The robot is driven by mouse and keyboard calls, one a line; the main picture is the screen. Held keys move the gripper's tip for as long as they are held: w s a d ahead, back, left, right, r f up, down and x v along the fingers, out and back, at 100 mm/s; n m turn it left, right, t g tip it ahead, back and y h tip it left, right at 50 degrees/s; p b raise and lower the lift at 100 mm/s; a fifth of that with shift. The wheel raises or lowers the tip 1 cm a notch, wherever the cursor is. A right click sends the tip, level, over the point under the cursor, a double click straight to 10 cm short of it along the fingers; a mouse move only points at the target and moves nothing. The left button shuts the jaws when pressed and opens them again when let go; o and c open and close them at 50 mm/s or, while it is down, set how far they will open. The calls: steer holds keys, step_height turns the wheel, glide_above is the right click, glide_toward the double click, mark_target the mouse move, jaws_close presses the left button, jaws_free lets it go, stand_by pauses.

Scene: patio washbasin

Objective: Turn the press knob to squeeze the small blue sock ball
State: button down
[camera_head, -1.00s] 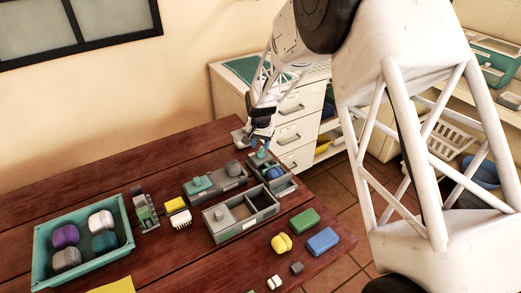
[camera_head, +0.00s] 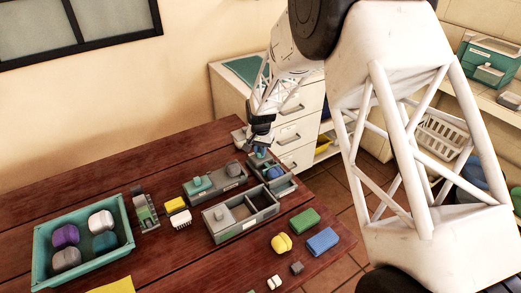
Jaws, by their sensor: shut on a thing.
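The press (camera_head: 284,186) is a grey tray-like device near the table's far right edge. The small blue sock ball (camera_head: 275,173) sits in it, partly hidden by the press parts and my arm. My gripper (camera_head: 261,151) points down at the press's left end, where the teal press knob was visible a second ago. The gripper is shut on the knob, which its fingers now mostly hide. How far the knob is turned cannot be told at this size.
A grey two-compartment box (camera_head: 241,216) stands just in front of the press. Another grey device (camera_head: 214,182) with a teal block and a grey ball is to its left. A teal tray (camera_head: 83,240) holds several sock balls. Green (camera_head: 304,221) and blue (camera_head: 323,241) blocks lie near the right edge.

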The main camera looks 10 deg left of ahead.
steer(key=shift+m, duration=1.1)
steer(key=c, duration=1.1)
jaws_free()
steer(key=shift+r, duration=0.15)
steer(key=shift+r, duration=3.75)
